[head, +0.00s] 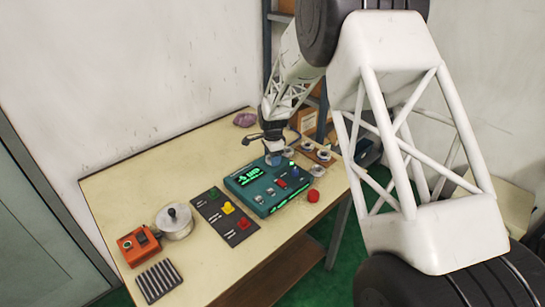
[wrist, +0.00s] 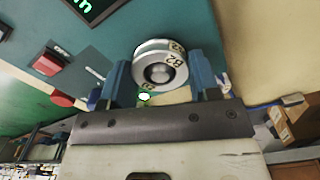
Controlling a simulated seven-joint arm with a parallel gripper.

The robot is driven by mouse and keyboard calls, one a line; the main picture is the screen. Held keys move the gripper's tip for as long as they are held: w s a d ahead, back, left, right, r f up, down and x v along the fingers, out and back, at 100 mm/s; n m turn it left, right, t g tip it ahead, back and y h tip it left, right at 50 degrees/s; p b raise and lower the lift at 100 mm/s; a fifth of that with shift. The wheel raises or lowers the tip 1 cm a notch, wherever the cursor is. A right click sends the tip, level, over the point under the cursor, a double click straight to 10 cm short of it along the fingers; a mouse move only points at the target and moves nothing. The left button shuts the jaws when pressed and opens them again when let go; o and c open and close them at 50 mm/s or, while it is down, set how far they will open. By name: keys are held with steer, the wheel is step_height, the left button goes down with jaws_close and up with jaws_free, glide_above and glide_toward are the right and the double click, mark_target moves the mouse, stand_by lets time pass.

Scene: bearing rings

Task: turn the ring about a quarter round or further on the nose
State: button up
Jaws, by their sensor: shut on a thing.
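The ring (wrist: 172,54) is a silvery, round piece with pale labels, one reading "B2". It surrounds a shiny rounded nose (wrist: 158,72) on the teal box in the wrist view. My gripper (wrist: 160,75) has its two blue fingers on opposite sides of the ring and is shut on it. In the head view my gripper (head: 273,158) is low over the back edge of the teal box (head: 248,178). The ring and nose are too small and covered there to make out clearly.
A panel with coloured knobs (head: 211,207), a pot (head: 174,225) and an orange box (head: 138,245) stand to the left. A wooden tray (head: 327,160) is close on the right.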

steer(key=shift+s+f, duration=0.1)
steer(key=shift+f, duration=0.1)
steer(key=shift+n, duration=1.3)
steer(key=shift+n, duration=1.2)
steer(key=shift+f, duration=0.1)
steer(key=shift+n, duration=1.1)
steer(key=shift+d+n, duration=0.1)
steer(key=shift+n, duration=0.2)
steer(key=shift+f, duration=0.1)
